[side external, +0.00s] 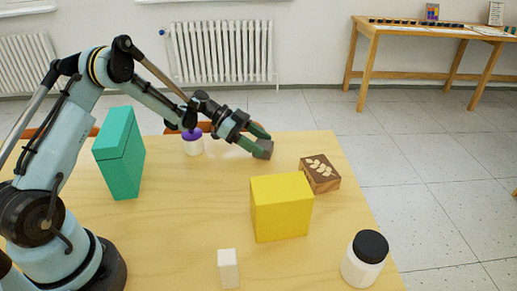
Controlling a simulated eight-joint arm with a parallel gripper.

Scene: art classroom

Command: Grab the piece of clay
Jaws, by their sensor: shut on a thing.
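A small grey-brown block, which looks like the piece of clay (263,149), is between the fingertips of my gripper (262,142) in the side external view. My gripper is shut on it, with its green fingers on the block's upper part. The clay is near the far edge of the wooden table (190,235). I cannot tell whether its underside touches the table or is just above it.
A wooden box with a leaf pattern (320,174) and a yellow block (281,207) stand nearest the clay. A purple-lidded jar (193,145), a teal box (119,155), a white block (228,268) and a black-lidded jar (364,260) also stand on the table.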

